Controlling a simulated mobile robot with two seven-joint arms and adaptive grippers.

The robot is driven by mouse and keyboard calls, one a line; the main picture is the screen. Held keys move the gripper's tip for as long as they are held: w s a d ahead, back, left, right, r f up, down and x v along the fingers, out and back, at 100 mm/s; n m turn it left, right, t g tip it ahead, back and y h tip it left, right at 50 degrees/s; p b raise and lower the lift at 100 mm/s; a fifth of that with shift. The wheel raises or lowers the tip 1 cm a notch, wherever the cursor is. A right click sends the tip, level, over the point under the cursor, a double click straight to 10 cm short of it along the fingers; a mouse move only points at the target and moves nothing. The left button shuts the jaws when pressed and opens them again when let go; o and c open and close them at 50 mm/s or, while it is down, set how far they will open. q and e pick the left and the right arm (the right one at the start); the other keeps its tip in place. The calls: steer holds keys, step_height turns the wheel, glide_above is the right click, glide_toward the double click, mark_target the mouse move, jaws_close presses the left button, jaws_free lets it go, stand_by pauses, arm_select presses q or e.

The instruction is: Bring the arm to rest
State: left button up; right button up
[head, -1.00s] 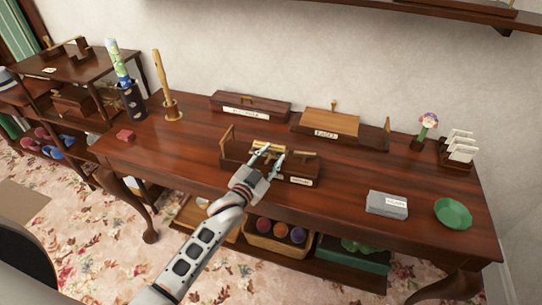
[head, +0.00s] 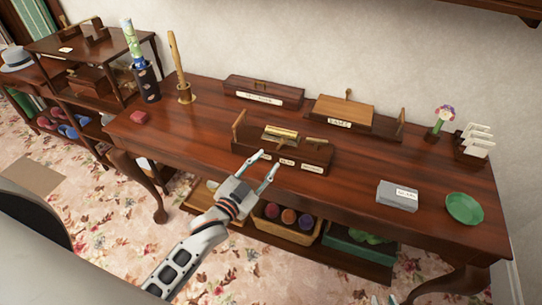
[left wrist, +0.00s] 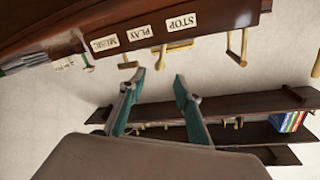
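My left gripper (head: 268,163) is open and empty in front of the wooden box (head: 255,150) on the dark table. This box has a brass cylinder (head: 281,133) and several labels along its front. In the left wrist view, my left gripper's two fingers (left wrist: 157,82) stand apart with nothing between them. That view shows a dark wooden panel (left wrist: 190,18) with labels reading STOP, PLAY and MUSIC, and brass levers.
The table (head: 370,170) also holds a grey box (head: 397,196), a green dish (head: 464,208), a card holder (head: 472,147) and wooden boxes at the back. A lower shelf holds a basket of coloured balls (head: 288,222). Floral floor (head: 100,230) is clear at left.

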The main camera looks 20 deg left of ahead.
arm_select(q)
steer(key=shift+s, duration=0.3)
steer(key=s+f+n+g+y, duration=0.1)
steer(key=s+f+n+g, duration=0.2)
steer(key=s+f, duration=1.5)
steer(key=s+g, duration=0.3)
steer(key=shift+f, duration=0.15)
